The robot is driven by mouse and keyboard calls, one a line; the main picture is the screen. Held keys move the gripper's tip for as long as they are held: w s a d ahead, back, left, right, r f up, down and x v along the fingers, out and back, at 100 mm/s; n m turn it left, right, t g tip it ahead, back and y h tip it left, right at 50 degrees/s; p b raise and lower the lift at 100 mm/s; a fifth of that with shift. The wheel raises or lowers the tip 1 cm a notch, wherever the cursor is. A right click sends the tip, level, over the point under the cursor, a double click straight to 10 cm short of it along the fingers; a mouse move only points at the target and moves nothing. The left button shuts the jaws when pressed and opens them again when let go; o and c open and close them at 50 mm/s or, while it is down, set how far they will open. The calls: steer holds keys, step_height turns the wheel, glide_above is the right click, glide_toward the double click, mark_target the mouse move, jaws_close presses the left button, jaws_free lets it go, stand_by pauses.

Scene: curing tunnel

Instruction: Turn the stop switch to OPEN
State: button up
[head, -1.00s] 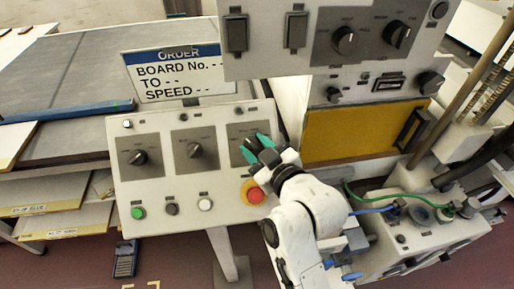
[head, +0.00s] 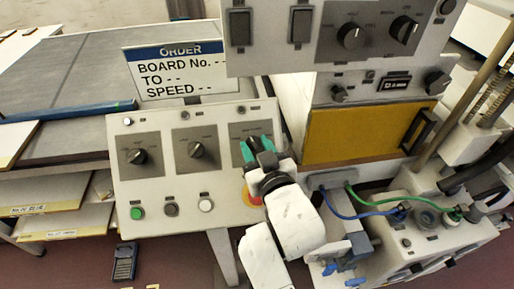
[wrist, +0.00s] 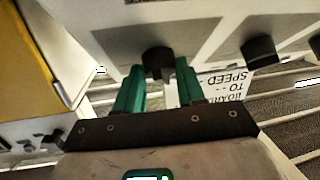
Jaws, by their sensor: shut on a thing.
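The sloping white control panel (head: 222,190) carries three dark rotary switches on grey plates. My gripper (head: 256,147) is at the right-hand switch, with its green fingers on either side of the knob. In the wrist view the dark knob (wrist: 158,60) sits between the two green fingers, and my gripper (wrist: 158,82) is shut on it. I take this knob for the stop switch, but its label is too small to read. The fingers hide most of the knob in the head view, so its pointing direction cannot be told.
The left switch (head: 137,156) and middle switch (head: 196,149) are to the left. A green button (head: 137,213) and a white button (head: 205,205) sit below. An upper box (head: 335,35) overhangs the panel's right side.

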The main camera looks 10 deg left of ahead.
steer(key=o, duration=1)
steer(key=shift+o, duration=0.2)
steer(key=b+v, duration=0.2)
steer(key=v, duration=0.8)
steer(key=shift+s+d, duration=0.15)
steer(key=shift+s, duration=0.25)
steer(key=d+f+m+g+h, duration=0.2)
steer(key=d+f+g+h, duration=0.15)
steer(key=d+f, duration=0.65)
steer(key=s+d+f+m+g+h, duration=0.3)
steer(key=s+d+f+g, duration=0.3)
steer(key=s+d+f, duration=0.6)
steer(key=shift+s+d+f+h, duration=0.35)
steer(key=shift+s+d+h, duration=0.2)
steer(key=shift+s+d, duration=0.4)
steer(key=s+d+f+g, duration=0.1)
steer(key=s, duration=0.2)
steer(key=s+d+f+m+g, duration=0.1)
steer(key=s+g, duration=0.1)
steer(key=s, duration=0.2)
steer(key=s+d+f+m+g, duration=0.1)
steer(key=s+d, duration=0.1)
steer(key=s, duration=0.1)
steer(key=shift+s+f+g, duration=0.25)
steer(key=shift+s+f, duration=0.05)
steer(key=shift+f, duration=0.1)
steer(key=shift+c, duration=0.2)
